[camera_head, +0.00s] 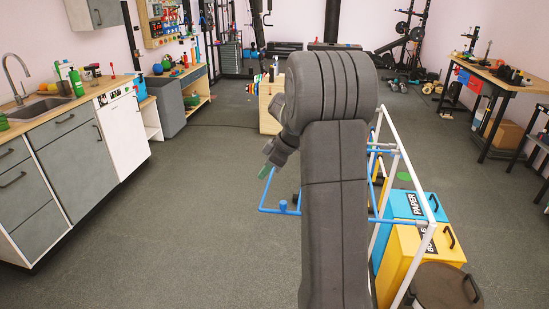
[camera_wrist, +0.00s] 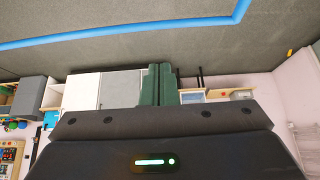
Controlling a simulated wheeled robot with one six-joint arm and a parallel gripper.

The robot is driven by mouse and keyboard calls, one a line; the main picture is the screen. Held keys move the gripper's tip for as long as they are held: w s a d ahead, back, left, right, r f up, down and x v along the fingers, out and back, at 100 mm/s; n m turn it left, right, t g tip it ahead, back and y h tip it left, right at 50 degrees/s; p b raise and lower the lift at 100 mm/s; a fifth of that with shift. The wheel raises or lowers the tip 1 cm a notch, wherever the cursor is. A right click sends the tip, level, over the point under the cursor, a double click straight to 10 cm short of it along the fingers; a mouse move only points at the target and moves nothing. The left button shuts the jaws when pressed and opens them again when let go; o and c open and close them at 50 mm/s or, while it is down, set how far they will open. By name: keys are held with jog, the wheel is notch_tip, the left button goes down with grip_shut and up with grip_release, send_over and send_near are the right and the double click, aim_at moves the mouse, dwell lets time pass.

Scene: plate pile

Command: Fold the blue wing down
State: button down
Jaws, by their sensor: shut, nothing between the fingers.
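The blue wing (camera_head: 263,194) is a tube frame jutting out to the left from a white rack (camera_head: 391,128). It looks roughly level, and a small blue knob stands on its near bar. My arm hides where it meets the rack. My gripper (camera_head: 264,172) has green fingers and sits at the wing's outer left side. In the wrist view my gripper (camera_wrist: 158,66) is shut and empty. The blue wing's tube (camera_wrist: 130,32) crosses the top of that view, apart from the fingertips.
A blue bin (camera_head: 399,207) marked PAPER, a yellow bin (camera_head: 425,252) and a dark round-lidded bin (camera_head: 447,288) stand by the rack on the right. A kitchen counter (camera_head: 65,105) runs along the left. The floor (camera_head: 200,215) between counter and wing is clear.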

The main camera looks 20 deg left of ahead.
aim_at(269, 183)
jog(key=f, duration=0.2)
jog(key=d+f, duration=0.1)
jog(key=shift+w+f, duration=0.1)
jog(key=shift+f, duration=0.25)
jog(key=shift+f, duration=0.1)
jog(key=shift+f, duration=0.25)
jog(key=w+d+f+t+h+b, duration=0.1)
jog(key=d+f+h+b, duration=0.3)
jog(key=f, duration=0.6)
jog(key=d+f+h+b, duration=0.15)
jog(key=f+b, duration=0.35)
jog(key=f, duration=0.5)
jog(key=w+d+f+t+h+b, duration=0.1)
jog(key=d+f+h+b, duration=0.3)
jog(key=f, duration=0.5)
jog(key=w+d+f+t+h+b, duration=0.1)
jog(key=w+d+f+h+b, duration=0.2)
jog(key=d+f+b, duration=0.85)
jog(key=w+d+f+h+b, duration=0.1)
jog(key=d+b, duration=0.1)
jog(key=d, duration=0.4)
jog(key=w+d+f+t+h+b, duration=0.1)
jog(key=w+d+h+b, duration=0.1)
jog(key=d, duration=0.4)
jog(key=w+d+f+h+b, duration=0.1)
jog(key=d+f+h+b, duration=0.1)
jog(key=d, duration=0.4)
jog(key=shift+w+b, duration=0.25)
jog(key=shift+b, duration=0.1)
